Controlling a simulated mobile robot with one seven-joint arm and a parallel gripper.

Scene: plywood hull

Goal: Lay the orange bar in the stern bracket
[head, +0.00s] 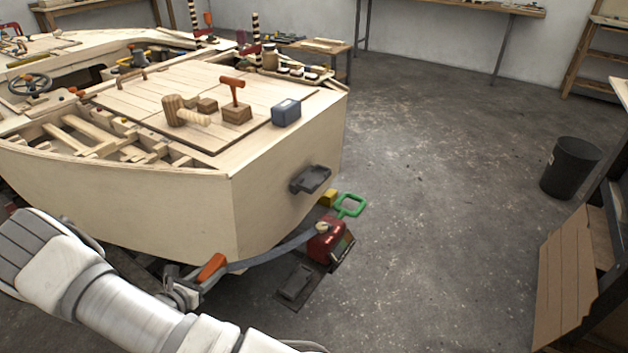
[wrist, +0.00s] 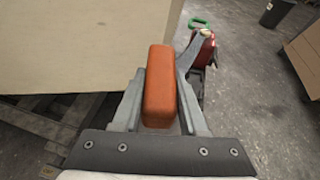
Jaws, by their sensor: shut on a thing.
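The orange bar (head: 212,267) is held in my gripper (head: 203,280), low beside the pale plywood stern. In the wrist view the orange bar (wrist: 159,85) stands lengthwise between the two grey fingers of my gripper (wrist: 160,98), which are shut on it. A dark grey bracket (head: 310,179) sticks out from the stern face, to the right of the bar and higher in the head view. It looks empty. I cannot make out the bracket in the wrist view.
A red box-like object (head: 328,243) stands beside the stern, with a grey curved piece running from it toward my gripper. A green-handled item (head: 350,206) and a yellow block (head: 328,197) lie near. Open floor spreads right; a black bin (head: 570,168) stands there.

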